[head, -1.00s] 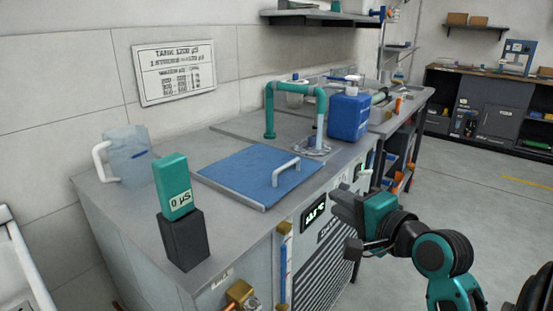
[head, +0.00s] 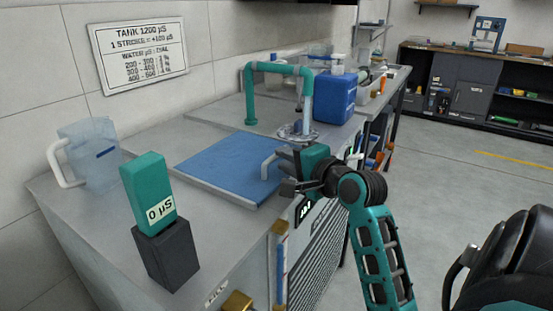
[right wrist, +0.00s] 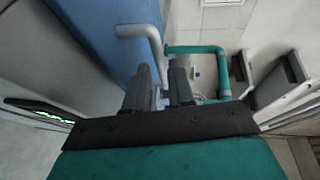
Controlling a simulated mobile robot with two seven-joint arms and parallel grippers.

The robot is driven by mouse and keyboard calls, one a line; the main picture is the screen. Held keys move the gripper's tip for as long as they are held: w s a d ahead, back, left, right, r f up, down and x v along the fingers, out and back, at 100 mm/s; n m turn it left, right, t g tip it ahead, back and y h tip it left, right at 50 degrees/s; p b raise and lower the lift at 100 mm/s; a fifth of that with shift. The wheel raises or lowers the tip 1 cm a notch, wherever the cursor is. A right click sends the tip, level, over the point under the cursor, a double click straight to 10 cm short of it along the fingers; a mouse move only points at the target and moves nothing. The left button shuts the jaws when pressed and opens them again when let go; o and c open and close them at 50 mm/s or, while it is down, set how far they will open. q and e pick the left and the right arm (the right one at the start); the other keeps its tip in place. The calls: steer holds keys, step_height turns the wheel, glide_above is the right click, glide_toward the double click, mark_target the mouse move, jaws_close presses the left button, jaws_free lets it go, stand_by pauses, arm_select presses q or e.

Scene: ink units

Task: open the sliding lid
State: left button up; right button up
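The blue lid (head: 222,164) lies flat in the grey worktop. Its grey bar handle (head: 268,163) stands near the right edge and is partly hidden by my right gripper in the head view. My right gripper (head: 282,170) is open, its fingers apart and empty, just right of the handle. In the right wrist view, the lid (right wrist: 105,30) is at the upper left and the handle (right wrist: 150,42) lies just ahead of the fingertips (right wrist: 162,78). I cannot tell whether they touch it. My left gripper is not in view.
A teal pipe (head: 250,95) and blue canister (head: 335,97) stand beyond the lid. A teal meter (head: 147,186) on a dark block (head: 166,255) and a clear jug (head: 92,155) stand at the left. Open floor (head: 460,180) lies right.

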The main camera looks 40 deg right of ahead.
steer(key=shift+b+x, duration=0.3)
steer(key=shift+x, duration=1.75)
steer(key=shift+c, duration=0.3)
jaws_close()
